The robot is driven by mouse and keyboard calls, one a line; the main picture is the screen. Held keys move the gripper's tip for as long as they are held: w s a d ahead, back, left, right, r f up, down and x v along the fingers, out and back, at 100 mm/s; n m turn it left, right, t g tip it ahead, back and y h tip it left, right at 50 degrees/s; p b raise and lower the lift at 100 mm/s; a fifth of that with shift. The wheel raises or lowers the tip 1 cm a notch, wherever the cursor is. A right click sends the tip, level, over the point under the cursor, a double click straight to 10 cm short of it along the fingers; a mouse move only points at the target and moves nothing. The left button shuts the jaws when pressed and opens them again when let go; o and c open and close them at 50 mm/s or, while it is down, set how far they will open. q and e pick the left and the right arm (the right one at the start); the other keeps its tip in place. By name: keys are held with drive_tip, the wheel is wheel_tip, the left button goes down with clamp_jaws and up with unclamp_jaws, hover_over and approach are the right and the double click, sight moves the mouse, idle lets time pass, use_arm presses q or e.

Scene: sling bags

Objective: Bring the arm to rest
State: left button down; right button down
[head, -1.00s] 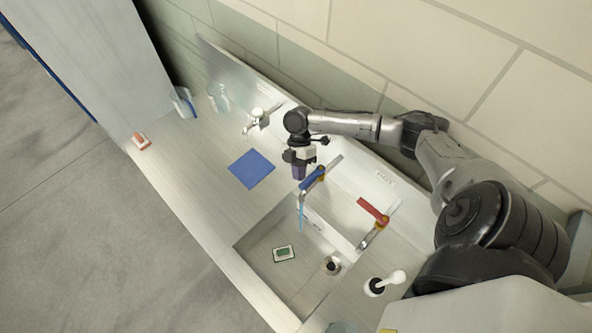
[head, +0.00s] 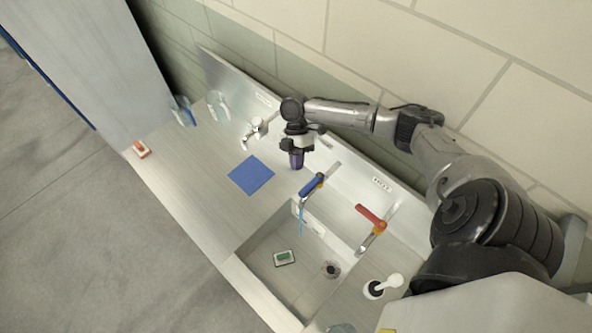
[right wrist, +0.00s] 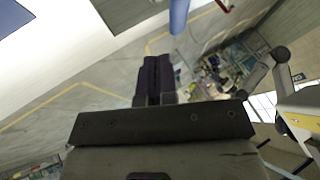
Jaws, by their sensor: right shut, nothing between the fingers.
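My right gripper (head: 296,160) shows in the head view above the counter, just behind the blue-handled tap. It points down and is shut and empty. Its dark purple fingers lie together in the right wrist view (right wrist: 155,80). My right arm reaches in from the right, along the wall. My left gripper is not in view.
A sink (head: 262,238) holds a green and white sponge (head: 284,258). Blue (head: 312,184) and red (head: 370,214) tap handles stand behind it. A blue cloth (head: 251,174) lies on the counter. Other objects are a small tap (head: 256,130), clear jugs (head: 183,110) and a red-white block (head: 141,149).

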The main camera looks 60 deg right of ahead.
drive_tip(key=shift+p+v, duration=0.6)
drive_tip(key=shift+v, duration=1.35)
